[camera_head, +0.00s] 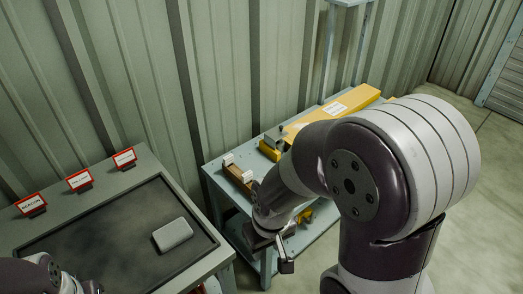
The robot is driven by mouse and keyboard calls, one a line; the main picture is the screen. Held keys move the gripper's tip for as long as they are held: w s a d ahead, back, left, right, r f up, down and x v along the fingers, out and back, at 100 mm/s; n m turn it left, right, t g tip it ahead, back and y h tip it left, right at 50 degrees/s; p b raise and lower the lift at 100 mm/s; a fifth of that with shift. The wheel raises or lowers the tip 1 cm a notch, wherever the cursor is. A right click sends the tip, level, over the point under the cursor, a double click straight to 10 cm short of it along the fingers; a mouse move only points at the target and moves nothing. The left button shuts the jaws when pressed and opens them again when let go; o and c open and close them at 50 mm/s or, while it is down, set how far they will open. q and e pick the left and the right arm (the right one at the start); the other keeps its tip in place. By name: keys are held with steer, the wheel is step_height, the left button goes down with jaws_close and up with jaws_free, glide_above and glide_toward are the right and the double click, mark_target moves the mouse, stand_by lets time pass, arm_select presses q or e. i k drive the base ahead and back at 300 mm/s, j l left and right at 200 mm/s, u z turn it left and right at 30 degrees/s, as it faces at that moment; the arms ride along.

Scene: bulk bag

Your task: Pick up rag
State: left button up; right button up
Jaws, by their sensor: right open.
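A pale grey, rounded flat pad (173,235), which may be the folded rag, lies on the dark recessed top of the left bench. I cannot tell for sure that it is cloth. My right arm fills the right half of the view, and its open gripper (282,256) points down beside the front of the blue-grey shelf, apart from the pad and to its right. Its jaws look empty. My left gripper (90,288) shows only in part at the bottom left corner; its jaws are cut off by the frame edge.
The grey bench (140,158) carries several red-framed label signs (79,180) along its back. A blue-grey shelf unit (215,172) stands right of it, holding a long yellow case (345,104) and a brown box (238,178). A corrugated wall is behind; open floor lies to the right.

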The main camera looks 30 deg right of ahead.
mark_target(169, 236)
steer(key=i+z, duration=0.1)
steer(key=z, duration=0.3)
steer(key=i+j+z, duration=0.1)
steer(key=z, duration=0.25)
steer(key=i+j+z, duration=0.1)
steer(key=z, duration=0.3)
